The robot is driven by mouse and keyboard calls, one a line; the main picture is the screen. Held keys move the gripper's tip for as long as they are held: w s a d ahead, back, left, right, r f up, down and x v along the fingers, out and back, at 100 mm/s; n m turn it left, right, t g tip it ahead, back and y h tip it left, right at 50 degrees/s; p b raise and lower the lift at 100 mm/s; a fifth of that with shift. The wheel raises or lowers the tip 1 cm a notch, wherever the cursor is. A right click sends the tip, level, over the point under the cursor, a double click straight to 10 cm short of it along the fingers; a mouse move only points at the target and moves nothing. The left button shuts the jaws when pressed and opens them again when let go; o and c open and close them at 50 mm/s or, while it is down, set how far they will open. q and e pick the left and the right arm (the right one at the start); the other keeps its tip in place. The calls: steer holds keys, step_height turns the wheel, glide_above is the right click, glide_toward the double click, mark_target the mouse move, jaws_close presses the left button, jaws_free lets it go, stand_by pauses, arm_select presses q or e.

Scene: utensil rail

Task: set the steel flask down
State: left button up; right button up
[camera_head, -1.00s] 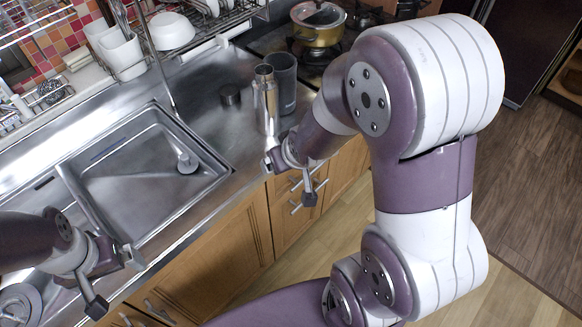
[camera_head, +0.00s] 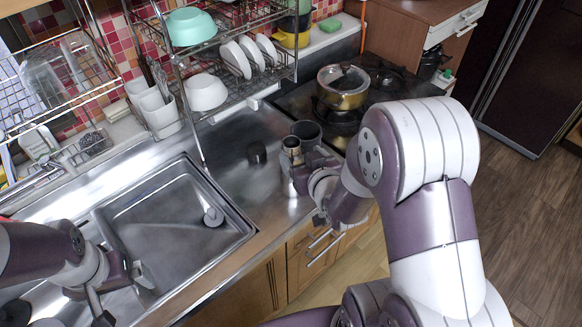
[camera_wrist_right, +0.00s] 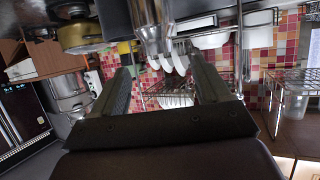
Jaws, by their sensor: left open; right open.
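The steel flask (camera_head: 291,155) stands upright on the counter, close beside a dark grey cup (camera_head: 308,132). My right gripper (camera_head: 301,186) is open at the near side of the flask, and my wrist partly hides the cup and the flask's lower part. In the right wrist view, which is upside down, the flask (camera_wrist_right: 152,26) shows between and just beyond my open fingers (camera_wrist_right: 160,64). I cannot tell whether they touch it. My left gripper (camera_head: 122,296) is open and empty over the near edge of the sink.
The sink (camera_head: 170,215) is further left. A pot (camera_head: 342,88) sits on the stove behind right. A dish rack (camera_head: 232,95) with bowls stands behind.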

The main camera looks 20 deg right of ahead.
mark_target(289, 141)
steer(key=p+x, duration=0.2)
steer(key=x, duration=0.8)
steer(key=shift+w+d, duration=0.15)
steer(key=shift+w+f, duration=0.15)
steer(key=shift+w, duration=0.2)
arm_select(q)
steer(key=shift+w+r, duration=0.25)
steer(key=shift+r, duration=0.55)
arm_select(e)
steer(key=shift+s, duration=0.1)
jaws_close()
